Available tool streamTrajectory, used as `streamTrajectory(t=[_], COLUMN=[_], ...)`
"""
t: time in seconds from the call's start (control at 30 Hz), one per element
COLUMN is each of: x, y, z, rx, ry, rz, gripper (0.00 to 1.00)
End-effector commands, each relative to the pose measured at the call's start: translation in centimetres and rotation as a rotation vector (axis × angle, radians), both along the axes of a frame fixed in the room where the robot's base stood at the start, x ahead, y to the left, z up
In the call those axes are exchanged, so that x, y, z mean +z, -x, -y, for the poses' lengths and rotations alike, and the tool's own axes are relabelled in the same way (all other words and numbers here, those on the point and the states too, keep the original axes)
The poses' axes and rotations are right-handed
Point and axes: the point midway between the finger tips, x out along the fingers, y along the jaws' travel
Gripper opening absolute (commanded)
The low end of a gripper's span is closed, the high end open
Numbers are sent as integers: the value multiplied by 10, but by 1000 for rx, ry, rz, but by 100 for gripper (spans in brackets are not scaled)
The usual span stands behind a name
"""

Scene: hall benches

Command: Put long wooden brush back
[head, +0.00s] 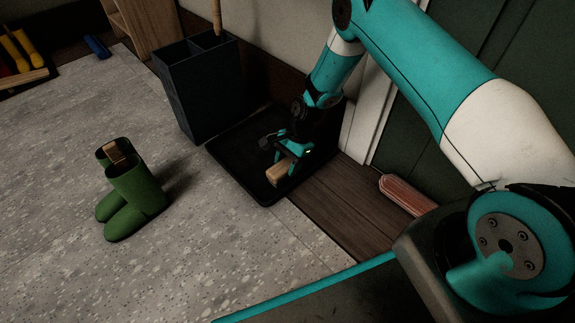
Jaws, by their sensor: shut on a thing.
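My gripper (287,155) is shut on a tan wooden piece, seemingly the wooden brush (278,173), over the black tray (228,163). I see it nearly end-on, so its full length and any bristles are hidden. I cannot tell whether it touches the tray. Another small brown wooden piece (117,151) sticks out of the top of the green boots (135,192) on the left.
A dark divided bin (195,92) with an upright wooden handle (217,14) stands behind the tray. A reddish, wood-edged object (405,194) lies by the green door at right. A blue item (97,46) lies at upper left.

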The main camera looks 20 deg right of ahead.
Motion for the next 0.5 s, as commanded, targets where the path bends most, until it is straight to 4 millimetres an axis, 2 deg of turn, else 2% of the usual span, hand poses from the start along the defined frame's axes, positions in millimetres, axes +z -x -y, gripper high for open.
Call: streamTrajectory(t=[0.17,0.2,0.27,0.3,0.5], x=[-3,-2,-2,-2,-2], y=[0,0,0,0,1], z=[0,0,0,0,0], rx=[0,0,0,0,0], ry=[0,0,0,0,0], rz=[0,0,0,0,-3], gripper=[26,58,72,74,74])
